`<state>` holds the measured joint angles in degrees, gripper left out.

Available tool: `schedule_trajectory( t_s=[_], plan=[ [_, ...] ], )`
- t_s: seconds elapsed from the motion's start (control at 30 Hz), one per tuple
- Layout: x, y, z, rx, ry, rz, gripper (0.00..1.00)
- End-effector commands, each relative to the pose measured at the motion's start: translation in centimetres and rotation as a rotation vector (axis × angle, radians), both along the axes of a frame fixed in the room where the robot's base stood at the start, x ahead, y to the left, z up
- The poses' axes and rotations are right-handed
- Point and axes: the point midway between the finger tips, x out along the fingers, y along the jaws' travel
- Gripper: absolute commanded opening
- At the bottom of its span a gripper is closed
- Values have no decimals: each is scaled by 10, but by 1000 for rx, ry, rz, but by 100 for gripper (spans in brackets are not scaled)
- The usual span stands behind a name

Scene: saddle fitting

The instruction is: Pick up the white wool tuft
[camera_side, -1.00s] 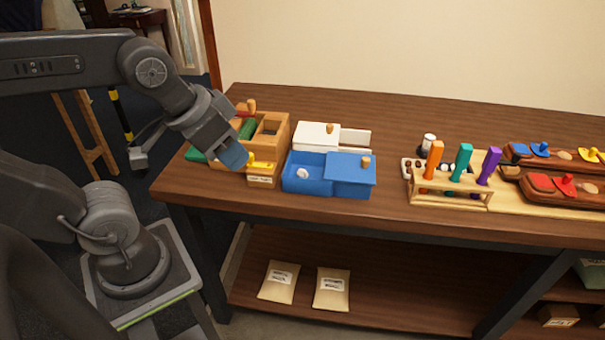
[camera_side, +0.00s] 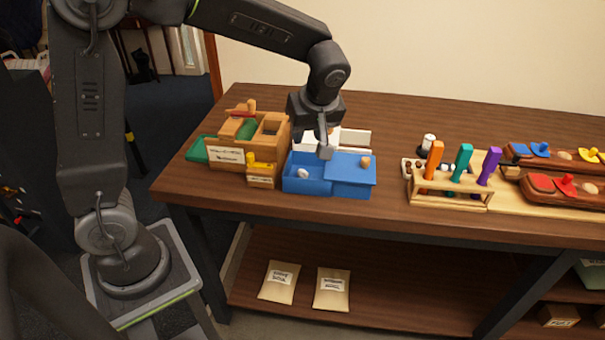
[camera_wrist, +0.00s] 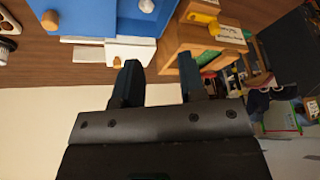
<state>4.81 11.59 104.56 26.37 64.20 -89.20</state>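The white wool tuft (camera_side: 303,173) lies in the open left compartment of the blue box (camera_side: 294,186). It also shows at the top edge of the wrist view (camera_wrist: 147,5), inside the blue box (camera_wrist: 90,18). The box's right part is covered by a blue lid with a wooden knob (camera_side: 365,161). My gripper (camera_side: 325,152) is above the back of the blue box, up and to the right of the tuft. In the wrist view its two fingers (camera_wrist: 160,76) stand apart with nothing between them.
A white box (camera_side: 352,139) stands close behind the blue box. A wooden box (camera_side: 226,166) with a yellow-handled drawer box (camera_side: 262,177) stands to the left. A rack (camera_side: 450,196) of coloured handles stands to the right, with bare table (camera_side: 391,178) between.

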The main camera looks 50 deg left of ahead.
Motion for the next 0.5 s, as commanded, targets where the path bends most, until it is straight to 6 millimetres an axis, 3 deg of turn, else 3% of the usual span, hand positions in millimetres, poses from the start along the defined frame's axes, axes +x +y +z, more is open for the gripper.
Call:
schedule_trajectory(
  t_s=[0.1,0.2,0.5],
  plan=[
    [24,3,-25,55,-23,152,37],
    [35,5,-36,86,-50,236,37],
    [40,22,-68,105,-65,293,37]
  ],
)
